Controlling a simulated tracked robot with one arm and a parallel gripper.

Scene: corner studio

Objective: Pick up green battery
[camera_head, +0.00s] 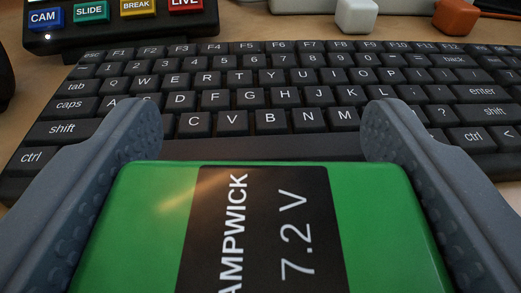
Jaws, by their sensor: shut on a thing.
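The green battery (155,215) fills the lower middle of the view. It has a black label reading "AMPWICK 7.2 V", and its near end is cut off by the frame edge. My gripper (262,135) has one grey padded finger on each side of the battery, and it is shut on it. The fingertips reach past the battery's far edge. The battery hides the near part of the keyboard; whether its underside touches anything cannot be seen.
A black keyboard (270,75) lies just beyond the battery on the wooden table (275,20). A control box with coloured buttons (130,32) stands at the back left. A white cube (356,15) and an orange cube (455,16) sit at the back right. A dark object shows at the left edge.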

